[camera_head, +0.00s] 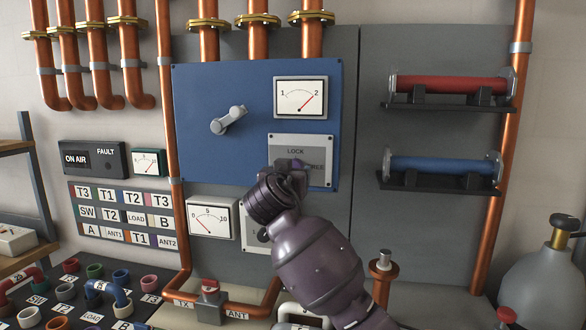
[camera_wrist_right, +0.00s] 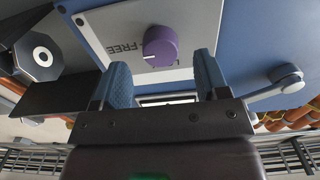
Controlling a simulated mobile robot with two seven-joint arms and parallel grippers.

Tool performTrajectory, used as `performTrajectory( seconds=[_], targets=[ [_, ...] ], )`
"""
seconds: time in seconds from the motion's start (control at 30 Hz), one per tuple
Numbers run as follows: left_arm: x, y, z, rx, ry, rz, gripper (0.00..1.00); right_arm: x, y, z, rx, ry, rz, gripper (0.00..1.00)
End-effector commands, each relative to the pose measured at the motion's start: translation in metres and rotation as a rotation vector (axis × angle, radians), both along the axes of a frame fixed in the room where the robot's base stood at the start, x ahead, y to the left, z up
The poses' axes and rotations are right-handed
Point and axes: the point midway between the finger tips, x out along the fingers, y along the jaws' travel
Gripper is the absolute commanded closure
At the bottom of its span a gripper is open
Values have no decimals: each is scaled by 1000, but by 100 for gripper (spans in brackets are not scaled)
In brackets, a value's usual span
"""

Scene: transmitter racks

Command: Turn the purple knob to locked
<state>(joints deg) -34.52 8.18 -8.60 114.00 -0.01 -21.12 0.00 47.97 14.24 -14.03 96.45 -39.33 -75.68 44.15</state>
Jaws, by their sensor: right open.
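The purple knob (camera_wrist_right: 160,47) sits on a pale plate (camera_wrist_right: 192,22) in the right wrist view. Its white mark points left, towards the word FREE. In the head view the plate (camera_head: 301,148) reads LOCK at its top, and my right arm hides most of the knob. My right gripper (camera_wrist_right: 162,63) is open, its two blue fingers well apart, with the knob in the gap at or just beyond the fingertips. It does not visibly touch the knob. In the head view my right gripper (camera_head: 288,177) is in front of the plate. My left gripper is in neither view.
The blue panel (camera_head: 205,100) also carries a grey lever (camera_head: 229,120) and a gauge (camera_head: 300,97) above the plate. Another gauge (camera_head: 210,218) is below left. Copper pipes (camera_head: 168,120) run beside the panel. Red (camera_head: 450,86) and blue (camera_head: 440,165) cylinders are on shelves at right.

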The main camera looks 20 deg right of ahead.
Motion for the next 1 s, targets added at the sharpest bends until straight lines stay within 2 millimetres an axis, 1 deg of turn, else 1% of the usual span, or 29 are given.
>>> performTrajectory(
  seconds=[0.03,0.1,0.23,0.4,0.63,0.93,0.97,1.0],
  targets=[
    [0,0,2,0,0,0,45,6,-5,1,-2,1,-2,32],
    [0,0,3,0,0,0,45,14,-8,1,-1,1,-1,32],
    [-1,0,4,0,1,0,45,23,-14,1,-1,0,0,32],
    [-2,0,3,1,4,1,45,28,-16,0,1,-1,0,32],
    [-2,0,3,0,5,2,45,28,-16,0,1,-1,1,32],
    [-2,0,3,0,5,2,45,28,-16,0,1,-1,1,78],
    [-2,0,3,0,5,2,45,28,-16,0,1,-1,1,81],
    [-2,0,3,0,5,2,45,28,-16,0,0,0,1,81]
  ],
)
